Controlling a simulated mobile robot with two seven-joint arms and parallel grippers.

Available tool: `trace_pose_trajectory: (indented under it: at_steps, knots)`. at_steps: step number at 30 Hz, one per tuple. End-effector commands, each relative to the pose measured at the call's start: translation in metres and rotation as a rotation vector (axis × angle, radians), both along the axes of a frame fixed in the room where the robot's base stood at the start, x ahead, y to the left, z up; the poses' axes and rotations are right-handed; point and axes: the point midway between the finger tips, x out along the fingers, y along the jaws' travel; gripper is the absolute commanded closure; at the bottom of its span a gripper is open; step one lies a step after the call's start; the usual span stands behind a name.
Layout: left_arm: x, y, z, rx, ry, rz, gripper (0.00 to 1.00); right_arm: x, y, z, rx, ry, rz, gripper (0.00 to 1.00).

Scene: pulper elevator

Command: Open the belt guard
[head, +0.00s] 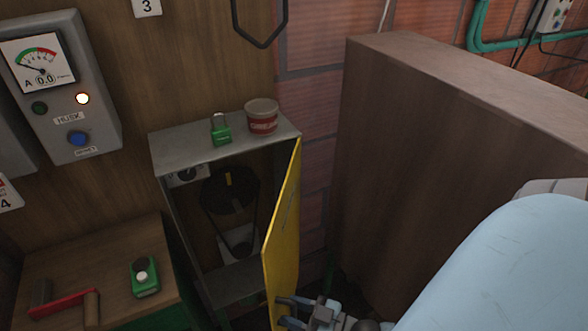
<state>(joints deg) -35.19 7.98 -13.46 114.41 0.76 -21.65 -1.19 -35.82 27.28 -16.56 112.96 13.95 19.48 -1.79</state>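The belt guard is a grey metal housing (225,150) with a yellow door (284,235). The door stands swung out on the housing's right side, so the front is open. Inside, a dark pulley (229,190) with a yellow mark and a belt show. My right gripper (283,311) is at the bottom of the view, at the right of the door's lower part. Its two fingers are apart and point left toward the door; I cannot tell whether they touch it. My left gripper is not in view.
A control panel (62,85) is at the left. A wooden top (85,270) holds a red-handled tool (64,303) and a green item (145,277). A large brown box (420,150) fills the right.

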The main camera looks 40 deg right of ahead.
Motion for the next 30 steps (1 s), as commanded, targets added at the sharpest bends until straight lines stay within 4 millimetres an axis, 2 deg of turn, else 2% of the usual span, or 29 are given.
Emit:
trace_pose_trajectory:
  at_steps: [5, 15, 21, 25, 30]
  knots:
    - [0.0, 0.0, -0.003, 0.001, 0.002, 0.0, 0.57, -0.013, -0.006, -0.002, -0.001, 0.003, 0.0, 0.61]
    - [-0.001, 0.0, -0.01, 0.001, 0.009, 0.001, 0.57, -0.079, -0.037, -0.002, -0.002, 0.006, 0.001, 0.61]
    - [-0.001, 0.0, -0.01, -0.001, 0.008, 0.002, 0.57, -0.111, -0.052, -0.001, -0.001, 0.004, 0.0, 0.61]
    - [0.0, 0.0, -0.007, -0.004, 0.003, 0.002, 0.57, -0.121, -0.057, -0.001, -0.001, 0.002, 0.0, 0.61]
    - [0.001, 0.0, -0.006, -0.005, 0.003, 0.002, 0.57, -0.125, -0.059, 0.0, 0.0, -0.001, 0.0, 0.61]
